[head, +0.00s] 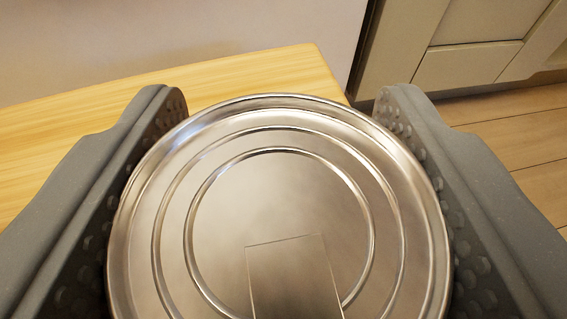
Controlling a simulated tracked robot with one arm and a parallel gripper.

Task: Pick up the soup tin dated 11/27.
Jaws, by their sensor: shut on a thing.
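A round metal tin (255,190) fills the middle of the head view, seen from its ringed end. My gripper (275,200) is shut on it, with one grey dimpled finger against its left side and the other against its right side. A small rectangular patch shows at the lower part of the tin's end, cut off by the frame; I can read no date on it. The sides of the tin and any label there are hidden. I cannot tell whether the tin touches a surface below.
A light wooden tabletop (255,77) lies behind and to the left of the tin, and its edge ends right of centre. A pale cabinet (470,40) stands at the upper right above a plank floor (525,130). A plain pale panel (150,40) is at the back.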

